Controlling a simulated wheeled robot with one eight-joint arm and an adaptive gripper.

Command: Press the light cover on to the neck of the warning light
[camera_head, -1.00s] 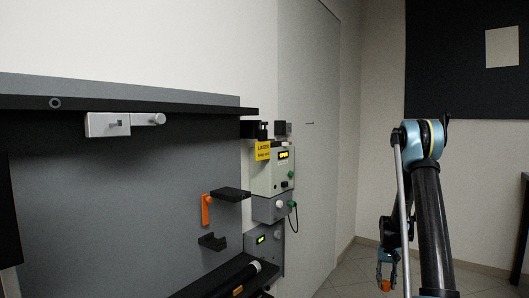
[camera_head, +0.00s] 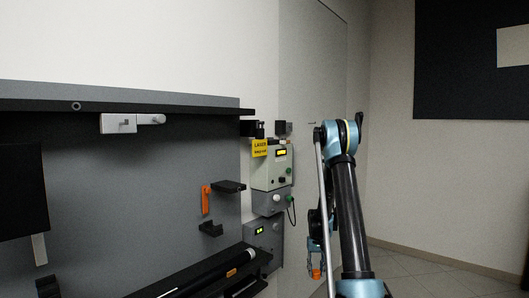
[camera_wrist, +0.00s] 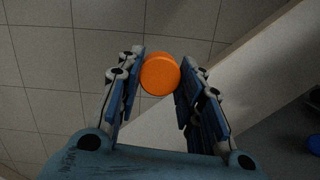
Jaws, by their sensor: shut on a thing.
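My gripper (camera_wrist: 160,72) is shut on an orange round light cover (camera_wrist: 160,76), held between its fingertips in the wrist view. In the head view my gripper (camera_head: 315,262) hangs low, right of the wall devices, with the orange cover (camera_head: 316,273) at its tip. I cannot tell for sure which thing is the warning light. A pale block with a round stub (camera_head: 150,119) sits under the dark shelf at upper left. A grey box with a white knob (camera_head: 276,198) is on the wall. The cover is apart from both.
A dark shelf (camera_head: 190,108) sticks out across the grey panel. An orange handle (camera_head: 206,200) and black brackets (camera_head: 229,186) project from it. A black rail (camera_head: 200,278) runs along the lower front. A yellow laser sign (camera_head: 260,148) is on the wall. The floor at right (camera_head: 420,270) is clear.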

